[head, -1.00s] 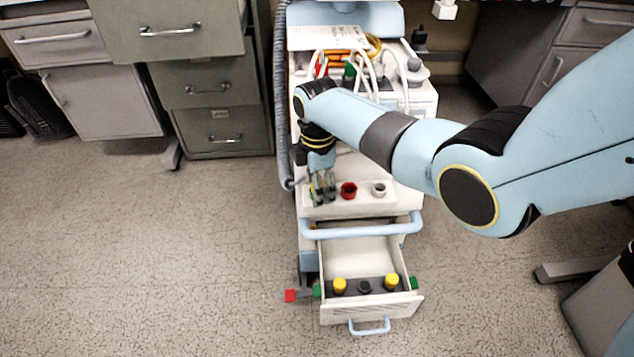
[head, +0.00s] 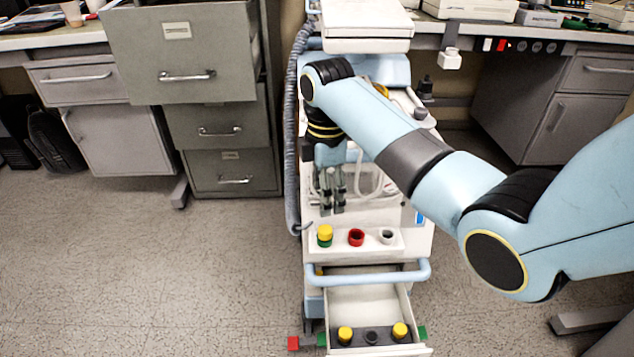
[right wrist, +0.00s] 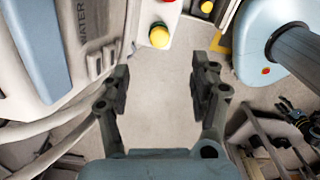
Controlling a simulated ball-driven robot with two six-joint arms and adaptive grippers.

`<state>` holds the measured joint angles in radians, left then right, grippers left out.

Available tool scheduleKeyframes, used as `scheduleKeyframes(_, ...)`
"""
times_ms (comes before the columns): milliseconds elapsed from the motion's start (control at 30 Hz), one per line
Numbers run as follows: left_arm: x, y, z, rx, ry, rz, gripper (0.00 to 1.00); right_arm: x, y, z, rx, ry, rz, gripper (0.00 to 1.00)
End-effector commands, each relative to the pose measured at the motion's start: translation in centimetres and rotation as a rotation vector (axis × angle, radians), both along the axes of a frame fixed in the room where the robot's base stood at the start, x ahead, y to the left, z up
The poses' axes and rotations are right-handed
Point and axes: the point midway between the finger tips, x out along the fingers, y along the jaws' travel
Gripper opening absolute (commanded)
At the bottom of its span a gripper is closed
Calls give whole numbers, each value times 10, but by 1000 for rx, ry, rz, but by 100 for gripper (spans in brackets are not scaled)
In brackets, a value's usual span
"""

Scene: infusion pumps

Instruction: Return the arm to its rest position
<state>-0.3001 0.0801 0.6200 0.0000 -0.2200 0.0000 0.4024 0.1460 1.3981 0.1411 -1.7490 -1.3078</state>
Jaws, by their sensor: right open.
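My right arm reaches in from the right in the head view, bent over the cart. Its gripper (head: 331,205) points down, open and empty, above the cart's white front ledge (head: 341,241). A yellow-topped green piece (head: 325,236) stands upright at the ledge's left spot, just below the fingers and apart from them. The right wrist view shows the spread fingers (right wrist: 160,92) with nothing between them, and the yellow top (right wrist: 159,36) beyond them. My left gripper is not seen in the head view.
Below is a blue handle bar (head: 368,274) and an open drawer (head: 367,301) with yellow caps. Filing cabinets (head: 222,121) stand left; the floor at left is clear.

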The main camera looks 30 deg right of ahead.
Motion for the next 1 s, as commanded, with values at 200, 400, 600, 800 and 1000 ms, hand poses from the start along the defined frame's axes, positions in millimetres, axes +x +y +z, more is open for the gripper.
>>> scheduleKeyframes(200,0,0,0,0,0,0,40,-1,0,5,-1,1,0,62)
scheduleKeyframes(400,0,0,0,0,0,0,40,-39,2,-30,4,81,1,62)
scheduleKeyframes(600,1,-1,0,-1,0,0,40,-157,5,-134,0,295,-45,62)
scheduleKeyframes(800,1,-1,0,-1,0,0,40,-291,3,-240,-62,371,-260,62)
scheduleKeyframes(1000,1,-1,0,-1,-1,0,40,-442,-1,-318,-153,329,-583,62)
